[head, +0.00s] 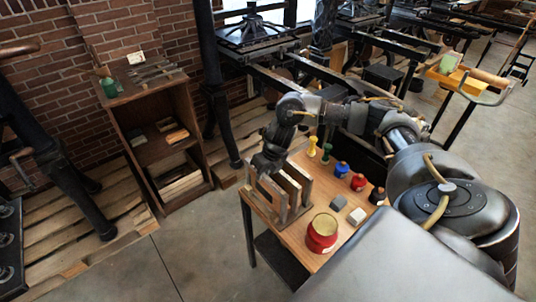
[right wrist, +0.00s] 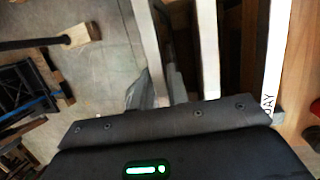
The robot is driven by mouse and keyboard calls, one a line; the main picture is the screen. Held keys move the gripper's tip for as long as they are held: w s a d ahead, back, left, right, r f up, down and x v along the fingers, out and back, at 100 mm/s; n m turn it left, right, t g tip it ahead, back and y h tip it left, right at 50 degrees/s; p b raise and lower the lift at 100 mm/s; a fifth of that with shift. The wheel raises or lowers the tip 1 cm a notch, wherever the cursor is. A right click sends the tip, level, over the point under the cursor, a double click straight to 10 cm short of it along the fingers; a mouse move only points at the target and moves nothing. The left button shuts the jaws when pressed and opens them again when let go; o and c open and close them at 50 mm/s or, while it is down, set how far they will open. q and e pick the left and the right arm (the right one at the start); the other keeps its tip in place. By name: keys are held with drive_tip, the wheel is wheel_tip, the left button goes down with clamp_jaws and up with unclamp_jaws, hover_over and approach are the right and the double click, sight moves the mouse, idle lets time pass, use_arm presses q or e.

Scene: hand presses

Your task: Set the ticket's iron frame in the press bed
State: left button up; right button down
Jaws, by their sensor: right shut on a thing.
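Several grey iron frames (head: 293,188) stand on edge, side by side, at the near left end of a wooden table. My right gripper (head: 265,172) reaches down over the left part of this group and is shut on one iron frame. Its fingertips and most of the held frame are hidden in the head view. In the right wrist view, pale upright frame edges (right wrist: 208,50) rise in front of the gripper body. The rightmost edge (right wrist: 276,55) carries letters that seem to read "DAY". My left gripper is not in view. I cannot tell which press bed is meant.
A wooden shelf (head: 160,130) stands at the left. A black press (head: 250,35) stands behind.

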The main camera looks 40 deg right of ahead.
drive_tip(key=shift+w+r, duration=0.1)
drive_tip(key=shift+r, duration=0.2)
drive_tip(key=shift+a+r+p, duration=0.15)
drive_tip(key=shift+r+p, duration=1.7)
drive_tip(key=shift+r, duration=0.45)
drive_tip(key=shift+r+p, duration=0.4)
drive_tip(key=shift+r, duration=0.15)
